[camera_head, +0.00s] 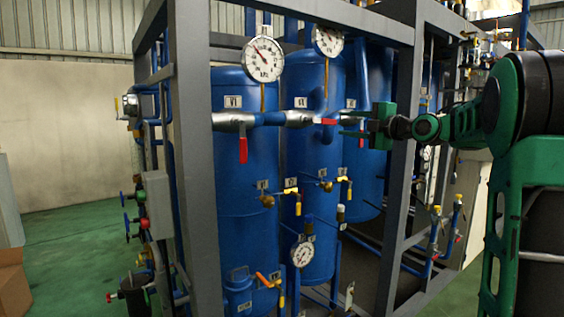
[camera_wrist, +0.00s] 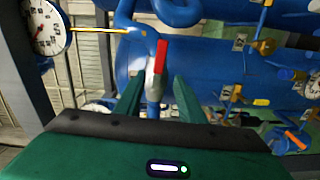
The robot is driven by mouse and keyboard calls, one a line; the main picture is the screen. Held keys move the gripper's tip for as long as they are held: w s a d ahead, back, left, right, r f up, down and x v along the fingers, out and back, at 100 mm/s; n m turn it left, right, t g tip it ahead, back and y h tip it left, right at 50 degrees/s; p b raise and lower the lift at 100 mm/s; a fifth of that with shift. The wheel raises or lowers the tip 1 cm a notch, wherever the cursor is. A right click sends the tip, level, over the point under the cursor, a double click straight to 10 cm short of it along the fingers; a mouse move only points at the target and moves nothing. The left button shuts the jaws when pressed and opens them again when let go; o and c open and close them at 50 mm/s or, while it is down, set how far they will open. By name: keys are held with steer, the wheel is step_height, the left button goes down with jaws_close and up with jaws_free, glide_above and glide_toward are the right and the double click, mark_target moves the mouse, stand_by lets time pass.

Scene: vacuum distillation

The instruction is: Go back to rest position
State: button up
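My gripper (camera_head: 346,124) is at the right of the tanks in the head view, reaching left toward the pipework. Its two green fingers are parted and nothing is held between them. In the wrist view my gripper (camera_wrist: 159,82) is also open. A red valve handle (camera_wrist: 160,57) shows just beyond and between the fingertips there. In the head view a red handle (camera_head: 325,121) lies roughly level, close to the fingertips. Whether the fingers touch it cannot be told. Another red handle (camera_head: 243,150) hangs down on the pipe at the left.
Blue tanks (camera_head: 247,190) stand inside a grey metal frame (camera_head: 190,150), whose right post (camera_head: 403,150) is close to my gripper. A pressure gauge (camera_head: 263,60) stands above the left pipe. Yellow-handled valves (camera_head: 291,191) sit lower down. Green floor (camera_head: 75,230) is open at the left.

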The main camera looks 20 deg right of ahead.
steer(key=shift+f, duration=0.1)
steer(key=s+a+f+m+g+h, duration=0.1)
steer(key=s+f+m+g+h, duration=0.25)
steer(key=s+f+m, duration=0.5)
steer(key=s+f+m+g+h, duration=0.2)
steer(key=s+f+m+g, duration=0.35)
steer(key=s+f, duration=0.6)
steer(key=s+a+f+m+g, duration=0.1)
steer(key=s+f+m, duration=0.3)
steer(key=s, duration=0.5)
steer(key=s+a+f+m+g, duration=0.1)
steer(key=s+f+m+g, duration=0.3)
steer(key=s+f, duration=0.3)
steer(key=s+a+f+m+g, duration=0.2)
steer(key=s+f+m, duration=0.3)
steer(key=s, duration=0.7)
steer(key=shift+s+f+g, duration=0.15)
steer(key=shift+f+g, duration=0.55)
steer(key=shift+f, duration=0.1)
steer(key=shift+a, duration=0.1)
steer(key=shift+w+f, duration=0.25)
steer(key=shift+w, duration=0.4)
